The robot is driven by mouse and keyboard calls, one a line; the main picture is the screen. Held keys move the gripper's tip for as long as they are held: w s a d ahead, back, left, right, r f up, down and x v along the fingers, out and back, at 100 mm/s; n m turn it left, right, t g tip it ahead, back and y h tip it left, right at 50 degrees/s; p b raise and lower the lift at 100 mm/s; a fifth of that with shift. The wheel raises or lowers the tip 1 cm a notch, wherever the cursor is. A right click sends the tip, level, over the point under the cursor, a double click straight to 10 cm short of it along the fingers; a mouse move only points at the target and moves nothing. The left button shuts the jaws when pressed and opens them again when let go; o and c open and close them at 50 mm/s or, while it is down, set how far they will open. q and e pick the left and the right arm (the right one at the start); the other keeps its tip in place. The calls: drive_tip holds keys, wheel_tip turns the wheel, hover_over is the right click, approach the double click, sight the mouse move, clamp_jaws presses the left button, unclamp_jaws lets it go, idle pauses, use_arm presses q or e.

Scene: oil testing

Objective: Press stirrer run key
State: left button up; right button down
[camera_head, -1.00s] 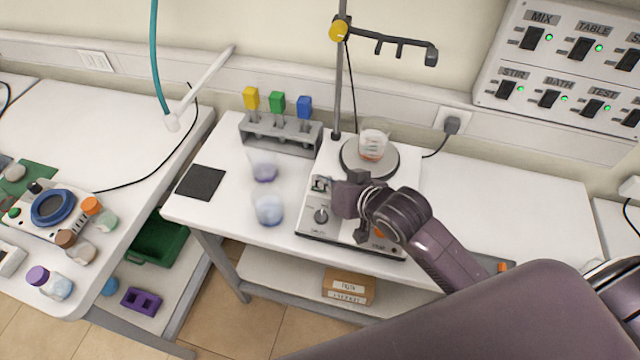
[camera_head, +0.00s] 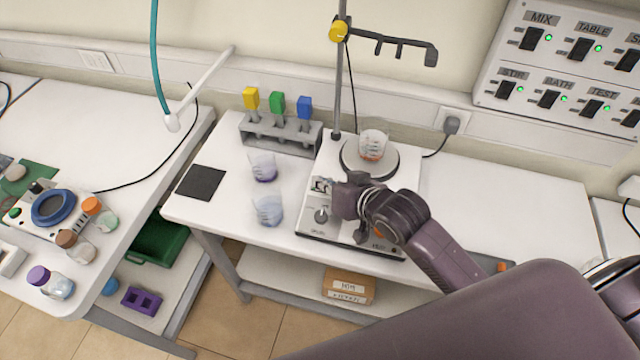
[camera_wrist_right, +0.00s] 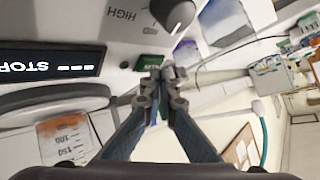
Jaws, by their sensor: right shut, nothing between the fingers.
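The white hot-plate stirrer (camera_head: 326,160) stands on the middle table, with a glass beaker (camera_head: 374,143) of reddish liquid on its round plate. Its knob (camera_head: 321,216) is on the front panel. In the right wrist view, the green key (camera_wrist_right: 150,63) sits beside the dark display (camera_wrist_right: 50,60), which shows upside-down text like STOP and dashes. My right gripper (camera_wrist_right: 163,80) is shut and empty, its tips right by the green key and partly over it; I cannot tell whether they touch. In the head view the gripper (camera_head: 330,184) covers part of the panel. My left gripper is not in view.
Two beakers (camera_head: 268,210) stand left of the stirrer, near a dark square pad (camera_head: 201,183) and a grey rack (camera_head: 280,135) with coloured-top items. A stand pole (camera_head: 338,90) rises behind the stirrer. The table right of it is largely clear.

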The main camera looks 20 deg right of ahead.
drive_tip(key=shift+w+d+f, duration=0.1)
drive_tip(key=shift+f, duration=0.3)
idle(0.6)
drive_tip(key=shift+s+r+p, duration=0.25)
drive_tip(key=shift+r+p, duration=0.5)
drive_tip(key=shift+p, duration=0.35)
drive_tip(key=r+p, duration=0.2)
drive_tip(key=a+r+p, duration=0.1)
drive_tip(key=shift+s+r+p, duration=0.1)
drive_tip(key=shift+s+p, duration=0.2)
drive_tip(key=shift+s, duration=0.1)
drive_tip(key=shift+s+r, duration=0.1)
drive_tip(key=shift+r, duration=0.1)
drive_tip(key=shift+s+a+r, duration=0.15)
drive_tip(key=shift+s+r, duration=0.05)
drive_tip(key=shift+r, duration=0.4)
